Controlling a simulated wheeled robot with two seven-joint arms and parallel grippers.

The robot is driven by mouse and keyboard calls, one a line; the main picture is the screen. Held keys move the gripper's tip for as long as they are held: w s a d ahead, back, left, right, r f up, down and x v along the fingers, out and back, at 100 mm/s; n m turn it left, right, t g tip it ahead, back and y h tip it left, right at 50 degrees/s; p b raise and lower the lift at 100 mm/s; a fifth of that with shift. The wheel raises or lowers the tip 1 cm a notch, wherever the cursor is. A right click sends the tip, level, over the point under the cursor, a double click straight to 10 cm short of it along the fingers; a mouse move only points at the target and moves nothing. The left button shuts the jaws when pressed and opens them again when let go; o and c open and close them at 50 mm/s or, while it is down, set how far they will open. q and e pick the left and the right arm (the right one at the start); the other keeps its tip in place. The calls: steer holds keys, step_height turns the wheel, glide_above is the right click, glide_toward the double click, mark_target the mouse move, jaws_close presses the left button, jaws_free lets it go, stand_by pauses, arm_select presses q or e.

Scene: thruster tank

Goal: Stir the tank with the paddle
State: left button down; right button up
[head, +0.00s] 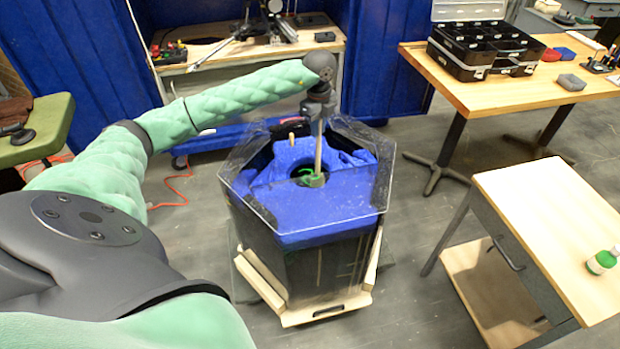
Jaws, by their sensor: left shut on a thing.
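The tank (330,262) is a dark six-sided vessel with a clear upper rim, standing on a pale wooden base. Bright blue contents (345,200) fill it, with a raised, uneven part at the back and a dark round hollow near the middle. My left gripper (318,108) is above the tank, shut on the paddle (319,150). The paddle's pale shaft points down, nearly upright, into the hollow. A green piece (313,179) shows around its lower end; whether it is part of the paddle I cannot tell. My right gripper is not in view.
A wooden side table (545,225) with a small green-and-white container (601,262) stands at right. Behind it, a workbench (480,95) holds an open black organizer case (485,48). A cluttered bench (200,60) stands behind the tank. Grey floor is clear around the tank.

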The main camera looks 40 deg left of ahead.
arm_select(q)
steer(key=shift+s, duration=2.25)
steer(key=w+b, duration=0.1)
steer(key=w, duration=0.3)
steer(key=shift+w, duration=0.25)
stand_by(0.4)
